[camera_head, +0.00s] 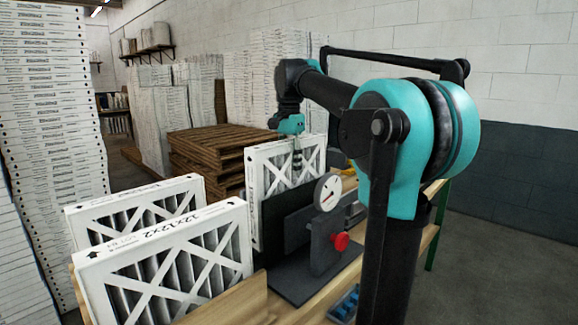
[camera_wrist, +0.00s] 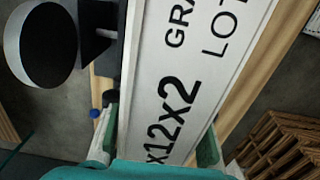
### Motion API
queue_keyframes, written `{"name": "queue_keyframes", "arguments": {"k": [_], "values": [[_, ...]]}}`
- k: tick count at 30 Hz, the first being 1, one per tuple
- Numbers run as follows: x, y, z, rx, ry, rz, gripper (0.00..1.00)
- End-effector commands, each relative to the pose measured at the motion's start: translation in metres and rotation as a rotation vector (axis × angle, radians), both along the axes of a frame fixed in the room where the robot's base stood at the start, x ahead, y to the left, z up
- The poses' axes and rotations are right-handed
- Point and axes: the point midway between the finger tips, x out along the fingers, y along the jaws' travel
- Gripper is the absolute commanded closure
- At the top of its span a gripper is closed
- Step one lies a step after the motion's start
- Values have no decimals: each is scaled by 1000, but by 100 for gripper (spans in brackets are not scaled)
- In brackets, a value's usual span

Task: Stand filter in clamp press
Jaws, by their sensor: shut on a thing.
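A white-framed pleated filter (camera_head: 256,190) stands upright at the far left side of the clamp press (camera_head: 320,240). My gripper (camera_head: 297,155) reaches down over its top edge and is shut on it. In the wrist view the filter's printed top edge (camera_wrist: 195,75) lies between the fingers (camera_wrist: 158,140). The press has a dark base, black upright plates, a round dial gauge (camera_head: 328,192) and a red knob (camera_head: 340,241). A black plate hides the filter's lower right part. I cannot tell whether its bottom touches the base.
Two more filters (camera_head: 165,265) stand upright in a wooden holder (camera_head: 240,300) at the front left of the wooden bench. Wooden pallets (camera_head: 205,150) are stacked behind. Tall stacks of boxed filters (camera_head: 45,110) stand at left. A blue tray (camera_head: 345,303) sits at the bench's front.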

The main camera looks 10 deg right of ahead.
Motion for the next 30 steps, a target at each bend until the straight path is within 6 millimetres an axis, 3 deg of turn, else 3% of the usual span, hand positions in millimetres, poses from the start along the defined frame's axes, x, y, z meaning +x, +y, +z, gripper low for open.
{"name": "queue_keyframes", "arguments": {"k": [19, 20, 24, 30], "values": [[0, 0, -12, 0, 0, 0, 100], [0, 0, -12, 0, 0, 0, 59], [0, 0, -12, 0, 0, 0, 42], [0, 0, -12, 0, 0, 0, 42]]}}
